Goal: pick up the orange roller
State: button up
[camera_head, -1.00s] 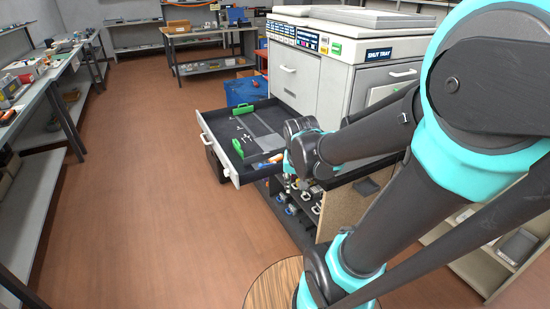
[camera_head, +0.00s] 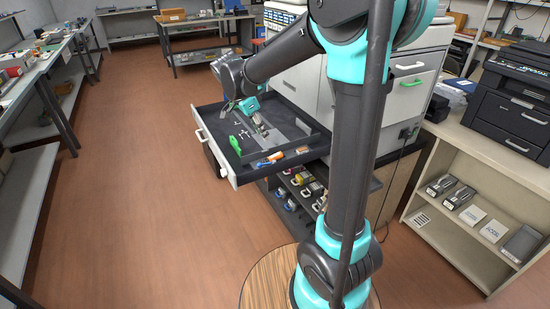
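The open dark drawer (camera_head: 199,124) of the grey printer holds small orange items near its front right. One is an orange piece with a dark part (camera_head: 270,159), lying low in the drawer. Another small orange piece (camera_head: 302,150) lies to its right. I cannot tell for sure which is the orange roller. My gripper (camera_head: 262,130) hangs over the middle of the drawer, pointing down, behind and above the orange pieces and apart from them. Its fingers are too small to tell whether they are open or shut. I see nothing held in it.
A green-handled item (camera_head: 236,145) lies at the drawer's left, with small pale parts near it. Below the drawer is a shelf of cartridges (camera_head: 306,186). A shelf unit with a black printer (camera_head: 515,100) stands right. The floor (camera_head: 130,200) at left is clear.

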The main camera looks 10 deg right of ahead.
aim_at(275, 155)
jog(key=x, duration=1.3)
grip_shut()
